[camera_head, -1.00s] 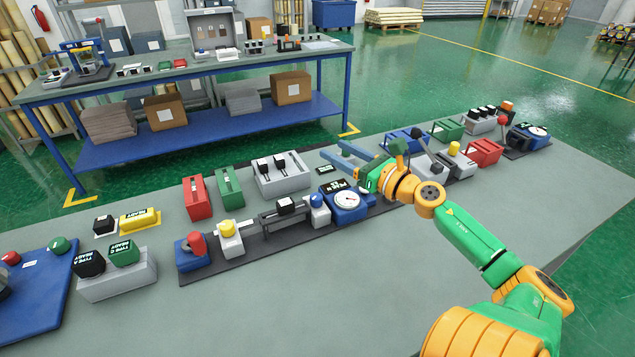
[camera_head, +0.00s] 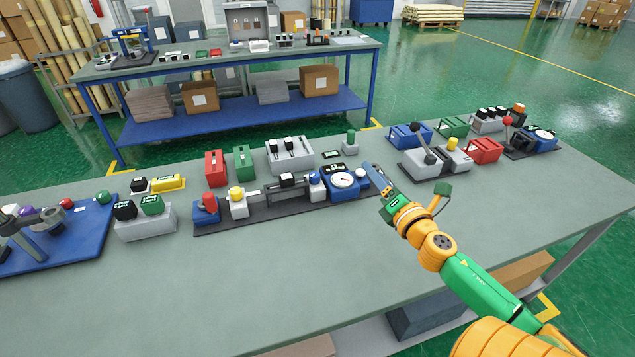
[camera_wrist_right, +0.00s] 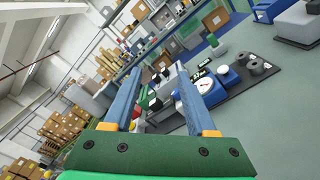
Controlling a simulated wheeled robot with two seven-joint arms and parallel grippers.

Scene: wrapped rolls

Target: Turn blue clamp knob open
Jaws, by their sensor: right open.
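A blue rounded knob (camera_head: 315,179) tops a pale block on the middle fixture, just left of the blue gauge box (camera_head: 340,193) with a round white dial. It looks like the blue clamp knob; its turn position is too small to tell. My right gripper (camera_head: 374,181) is open and empty, right of the gauge box, with its blue fingers pointing up-left in the head view. In the right wrist view its two fingers (camera_wrist_right: 156,90) are spread apart, and the gauge box (camera_wrist_right: 214,94) lies beyond the right finger. My left gripper is not in view.
On the same dark base stand a yellow knob (camera_head: 236,193) and a red-and-blue lever unit (camera_head: 206,207). Behind are red (camera_head: 215,168) and green blocks and a grey box (camera_head: 290,154). Another fixture (camera_head: 430,159) stands right. The table's front (camera_head: 290,270) is clear.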

